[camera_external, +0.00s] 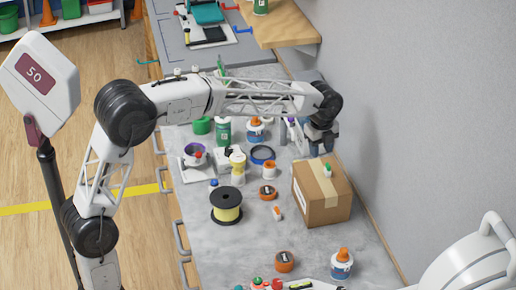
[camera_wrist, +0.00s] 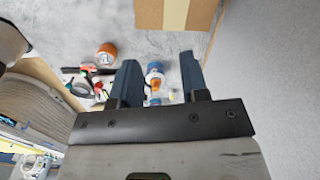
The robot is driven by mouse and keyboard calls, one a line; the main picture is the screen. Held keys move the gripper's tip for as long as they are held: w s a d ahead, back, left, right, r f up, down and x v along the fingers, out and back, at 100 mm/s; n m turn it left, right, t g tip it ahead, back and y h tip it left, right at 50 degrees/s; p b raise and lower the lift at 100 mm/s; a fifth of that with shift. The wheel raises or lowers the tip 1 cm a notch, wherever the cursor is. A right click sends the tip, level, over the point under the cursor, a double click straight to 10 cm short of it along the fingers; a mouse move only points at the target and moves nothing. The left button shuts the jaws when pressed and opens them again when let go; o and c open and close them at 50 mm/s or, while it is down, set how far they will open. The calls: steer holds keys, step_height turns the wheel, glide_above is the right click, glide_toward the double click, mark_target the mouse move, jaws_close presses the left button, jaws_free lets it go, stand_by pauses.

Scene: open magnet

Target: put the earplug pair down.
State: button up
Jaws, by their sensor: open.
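My gripper (camera_external: 322,146) is open above the cardboard box in the external view, its fingers pointing down. In the wrist view my gripper (camera_wrist: 158,75) shows two dark blue fingers spread apart, with nothing held between them. I cannot pick out the earplug pair with certainty. A small white and green item (camera_external: 327,170) is on top of the box, just below my gripper, but it is too small to identify. A small white and orange item (camera_external: 277,213) lies on the bench left of the box; I cannot tell what it is either.
The cardboard box (camera_external: 312,202) stands by the wall; its edge shows in the wrist view (camera_wrist: 150,14). A yellow-wound spool (camera_external: 226,206), orange tape rolls (camera_external: 284,261), an orange-capped jar (camera_external: 341,264) and several bottles stand on the grey bench (camera_external: 245,258). Bare bench lies around the spool.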

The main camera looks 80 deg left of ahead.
steer(key=s+d+r+n+t, duration=0.1)
steer(key=s+d+n, duration=0.3)
steer(key=s+d, duration=0.5)
steer(key=s+d+r+n, duration=0.1)
steer(key=s+d+n, duration=0.35)
steer(key=s, duration=0.75)
steer(key=s+d+f+n, duration=0.2)
steer(key=s+d+f, duration=0.1)
steer(key=s, duration=0.5)
steer(key=s+d+f+n, duration=0.2)
steer(key=s+d, duration=0.1)
steer(key=s, duration=0.5)
steer(key=s+d+f+n+t, duration=0.1)
steer(key=s+d+f+n, duration=0.2)
steer(key=s, duration=0.4)
steer(key=shift+s+d+f, duration=0.3)
steer(key=shift+s+d, duration=0.1)
steer(key=shift+d, duration=0.1)
steer(key=shift+o, duration=0.5)
steer(key=shift+w, duration=0.15)
